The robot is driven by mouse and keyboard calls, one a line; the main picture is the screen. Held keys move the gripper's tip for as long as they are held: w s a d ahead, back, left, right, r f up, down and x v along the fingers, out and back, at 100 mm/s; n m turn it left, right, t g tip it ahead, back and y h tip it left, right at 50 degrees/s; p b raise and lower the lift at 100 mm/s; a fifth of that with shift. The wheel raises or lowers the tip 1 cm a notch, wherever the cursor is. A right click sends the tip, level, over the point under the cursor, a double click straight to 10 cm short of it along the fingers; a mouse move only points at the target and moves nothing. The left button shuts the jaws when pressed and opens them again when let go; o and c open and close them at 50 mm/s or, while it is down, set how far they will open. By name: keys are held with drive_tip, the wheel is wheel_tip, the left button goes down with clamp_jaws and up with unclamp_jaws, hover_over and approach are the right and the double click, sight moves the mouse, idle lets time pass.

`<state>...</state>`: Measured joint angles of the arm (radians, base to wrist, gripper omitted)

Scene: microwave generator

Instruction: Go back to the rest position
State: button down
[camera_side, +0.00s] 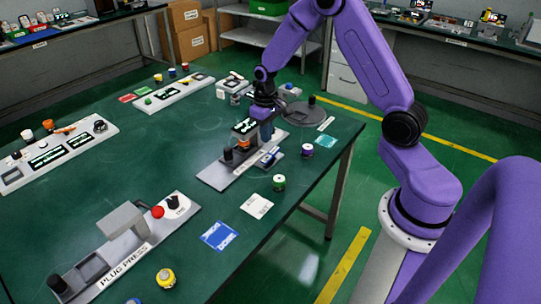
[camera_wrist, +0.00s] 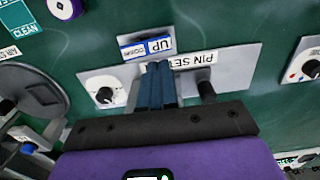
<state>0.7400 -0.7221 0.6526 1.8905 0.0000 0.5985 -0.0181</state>
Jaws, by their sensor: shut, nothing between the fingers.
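My gripper (camera_side: 266,138) is at the end of my purple arm, low over a grey station on the far right part of the green table. In the wrist view my gripper (camera_wrist: 159,72) shows two blue fingers pressed together with nothing between them. They point at the station's plate (camera_wrist: 235,85), which has a label beginning "PIN SE". A blue and white UP/DOWN part (camera_wrist: 147,47) lies just beyond the fingertips. A white dial (camera_wrist: 104,89) is left of the fingers and a black post (camera_wrist: 206,92) right. I cannot tell whether the fingertips touch anything.
The plug press (camera_side: 122,222) stands at the front left. A round grey plate (camera_side: 303,115) is behind my gripper. A blue card (camera_side: 219,235), a white card (camera_side: 257,206) and a green-banded cylinder (camera_side: 278,182) lie near the right edge. The table's middle is clear.

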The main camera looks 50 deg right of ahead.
drive_tip(key=s+a+r+n, duration=0.6)
drive_tip(key=s+a+r, duration=0.4)
drive_tip(key=s+a, duration=0.35)
drive_tip(key=s+r+n, duration=0.2)
drive_tip(key=s+n, duration=0.1)
drive_tip(key=s, duration=0.5)
drive_tip(key=s+a+r+n, duration=0.1)
drive_tip(key=s+r+n, duration=0.1)
drive_tip(key=s, duration=0.7)
drive_tip(key=shift+a+n, duration=0.25)
drive_tip(key=shift+n, duration=0.55)
